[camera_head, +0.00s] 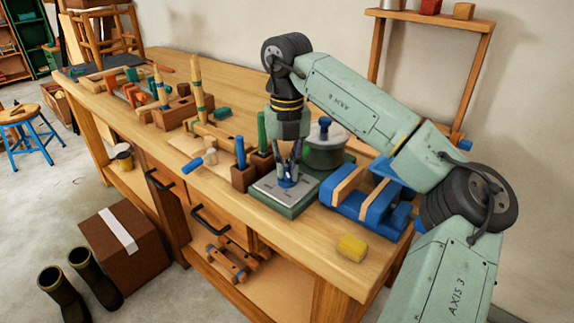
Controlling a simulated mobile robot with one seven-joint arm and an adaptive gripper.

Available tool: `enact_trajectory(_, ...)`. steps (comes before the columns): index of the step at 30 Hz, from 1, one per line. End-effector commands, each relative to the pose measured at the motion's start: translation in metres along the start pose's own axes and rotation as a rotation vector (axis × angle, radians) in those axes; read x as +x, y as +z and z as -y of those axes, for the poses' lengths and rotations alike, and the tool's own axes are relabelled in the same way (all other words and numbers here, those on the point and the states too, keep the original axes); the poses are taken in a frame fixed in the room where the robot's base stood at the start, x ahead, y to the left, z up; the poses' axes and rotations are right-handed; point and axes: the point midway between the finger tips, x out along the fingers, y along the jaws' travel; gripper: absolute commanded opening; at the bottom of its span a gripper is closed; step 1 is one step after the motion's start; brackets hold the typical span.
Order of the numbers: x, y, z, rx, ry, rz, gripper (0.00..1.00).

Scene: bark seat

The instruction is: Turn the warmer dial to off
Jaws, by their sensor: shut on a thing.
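The warmer (282,200) is a low green box with a pale grey top plate, near the front edge of the workbench. My gripper (288,180) points straight down over the top plate, its fingers shut on a small blue dial (287,183). The fingers cover most of the dial, so its marking and setting cannot be read. A green pot (325,152) with a grey lid and a blue knob stands just behind the warmer, at its right.
Wooden blocks holding a blue-handled tool (240,155) and a green-handled tool (261,135) stand close at the left. A blue vise (365,205) with wooden jaws is close at the right. A yellow block (352,247) lies at the front right. Bare bench top (300,245) lies in front.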

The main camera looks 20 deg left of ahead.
Motion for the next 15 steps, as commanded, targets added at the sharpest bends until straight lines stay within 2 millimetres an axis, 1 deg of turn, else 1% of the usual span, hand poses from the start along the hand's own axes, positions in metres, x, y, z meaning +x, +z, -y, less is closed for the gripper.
enact_trajectory(15, -0.002, 0.0004, 0.0006, -0.478, -0.002, 0.002, 0.0)
